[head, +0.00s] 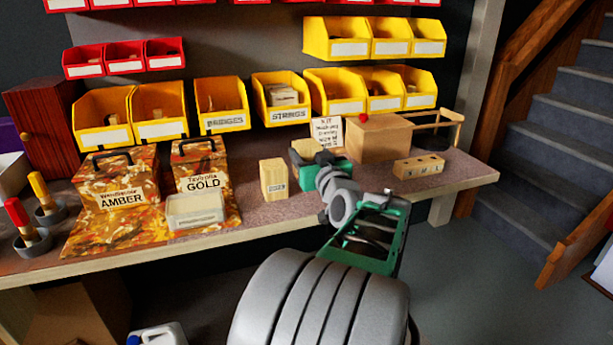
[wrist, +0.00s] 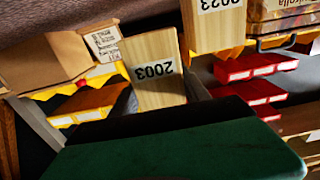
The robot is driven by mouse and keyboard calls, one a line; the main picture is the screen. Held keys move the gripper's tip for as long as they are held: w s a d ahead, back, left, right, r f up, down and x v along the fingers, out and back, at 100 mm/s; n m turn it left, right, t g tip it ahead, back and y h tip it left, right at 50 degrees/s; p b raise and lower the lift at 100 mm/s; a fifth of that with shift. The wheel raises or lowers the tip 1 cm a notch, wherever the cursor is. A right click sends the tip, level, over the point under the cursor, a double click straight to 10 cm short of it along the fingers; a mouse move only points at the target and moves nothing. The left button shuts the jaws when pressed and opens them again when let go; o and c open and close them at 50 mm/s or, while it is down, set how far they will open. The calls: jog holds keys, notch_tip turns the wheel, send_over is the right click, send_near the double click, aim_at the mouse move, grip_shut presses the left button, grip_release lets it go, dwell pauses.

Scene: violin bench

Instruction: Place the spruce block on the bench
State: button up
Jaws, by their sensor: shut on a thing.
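A pale spruce block marked 2003 (wrist: 153,72) is between the dark fingers of my gripper (wrist: 158,92) in the wrist view, which is upside down. My gripper (head: 320,158) is shut on it, over the middle of the bench (head: 290,205) in the head view. There the green gripper body hides most of the held block. I cannot tell whether the block touches the bench top. A second pale block (head: 273,178) stands upright on the bench just left of my gripper. It shows marked 2023 in the wrist view (wrist: 215,28).
A tan box (head: 378,138) and a note card (head: 326,132) stand behind and right of my gripper. Yellow bins line the back.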

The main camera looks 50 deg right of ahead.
jog(key=shift+w+d+f, duration=0.2)
jog(key=shift+w+f, duration=0.15)
jog(key=shift+f, duration=0.15)
jog(key=shift+w+d+f+b, duration=0.1)
jog(key=shift+w+f+b, duration=0.2)
jog(key=shift+f, duration=0.7)
jog(key=shift+w+d+f+b, duration=0.1)
jog(key=shift+f+b, duration=0.25)
jog(key=shift+f, duration=0.6)
jog(key=shift+f, duration=0.15)
jog(key=o, duration=1.2)
jog(key=shift+r, duration=0.2)
jog(key=v, duration=1.2)
jog(key=shift+p, duration=0.45)
